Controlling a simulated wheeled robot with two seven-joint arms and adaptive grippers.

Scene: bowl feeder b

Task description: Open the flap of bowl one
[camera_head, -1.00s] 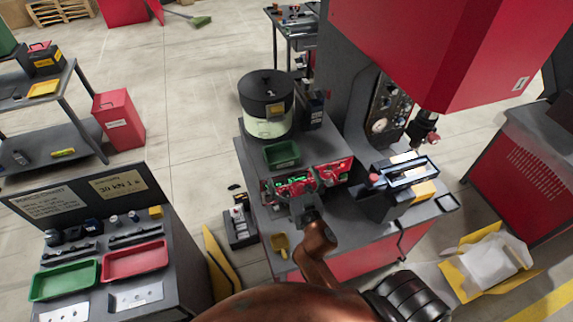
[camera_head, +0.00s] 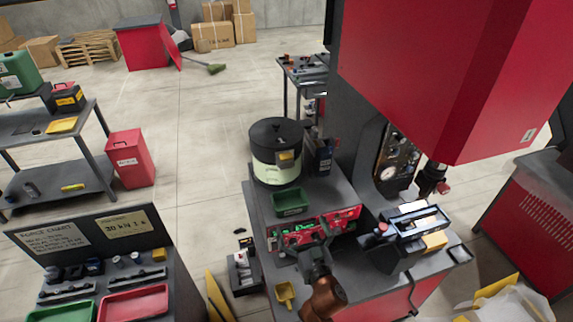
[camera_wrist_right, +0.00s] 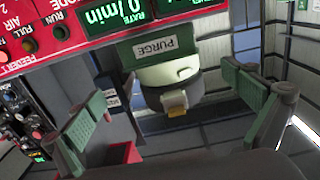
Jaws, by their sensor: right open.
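One bowl (camera_head: 275,172), pale with a black lid, stands at the back of the grey bench. My left gripper is not in view.
A green bin (camera_head: 290,203) marked PURGE (camera_wrist_right: 165,48) sits between bowl and red panel (camera_head: 340,219). A tall red-headed press (camera_head: 440,80) and a black fixture (camera_head: 408,232) are farther right.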

